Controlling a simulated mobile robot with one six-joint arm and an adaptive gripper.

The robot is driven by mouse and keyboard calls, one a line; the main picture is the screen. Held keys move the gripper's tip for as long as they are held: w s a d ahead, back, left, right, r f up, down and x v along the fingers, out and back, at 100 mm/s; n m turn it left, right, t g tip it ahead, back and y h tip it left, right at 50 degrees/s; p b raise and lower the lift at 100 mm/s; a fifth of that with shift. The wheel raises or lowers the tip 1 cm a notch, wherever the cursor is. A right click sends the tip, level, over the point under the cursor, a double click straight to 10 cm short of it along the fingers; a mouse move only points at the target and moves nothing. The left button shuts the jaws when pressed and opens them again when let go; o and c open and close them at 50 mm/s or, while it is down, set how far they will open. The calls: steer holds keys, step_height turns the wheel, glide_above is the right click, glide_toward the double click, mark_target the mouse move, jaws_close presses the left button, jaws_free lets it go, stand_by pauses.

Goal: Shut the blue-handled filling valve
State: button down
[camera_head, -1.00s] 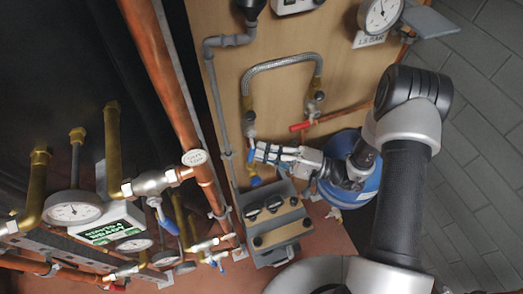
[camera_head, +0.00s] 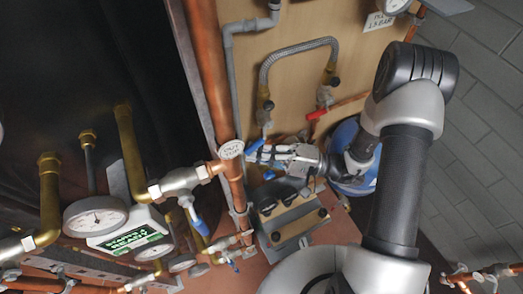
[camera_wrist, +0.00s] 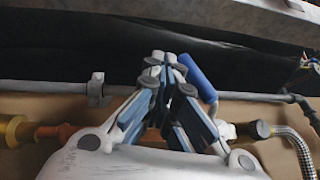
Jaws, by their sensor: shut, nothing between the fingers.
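The blue-handled valve sits at the lower left end of the braided hose. Its blue lever (camera_head: 255,146) slants down and left in the head view, just by my fingertips. In the wrist view the blue lever (camera_wrist: 199,80) stands just right of the fingertips, slanting from upper left to lower right. My gripper (camera_head: 256,155) is shut and empty, its fingers pointing left in the head view. In the wrist view the closed fingertips (camera_wrist: 164,64) meet beside the lever's upper end. I cannot tell whether they touch it. The valve body is partly hidden behind the fingers in the wrist view.
A braided hose (camera_head: 296,47) arches above my gripper to a red-handled valve (camera_head: 317,114). A copper pipe (camera_head: 208,75) runs close on the left. Below lies a grey block with black knobs (camera_head: 290,215). Another blue-handled valve (camera_head: 197,218) hangs at lower left. A blue vessel (camera_head: 352,165) stands behind my wrist.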

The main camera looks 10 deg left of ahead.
steer(key=shift+s+a+r+m+t+y+b, duration=0.2)
steer(key=shift+s+a+r+m+y+b, duration=0.05)
steer(key=shift+a+r+m+y, duration=0.15)
steer(key=shift+s+a+r+m+t+y+b, duration=0.2)
steer(key=shift+a+r+m+y+b, duration=0.1)
steer(key=shift+a+r+y, duration=0.1)
steer(key=shift+f, duration=0.1)
stand_by(1.1)
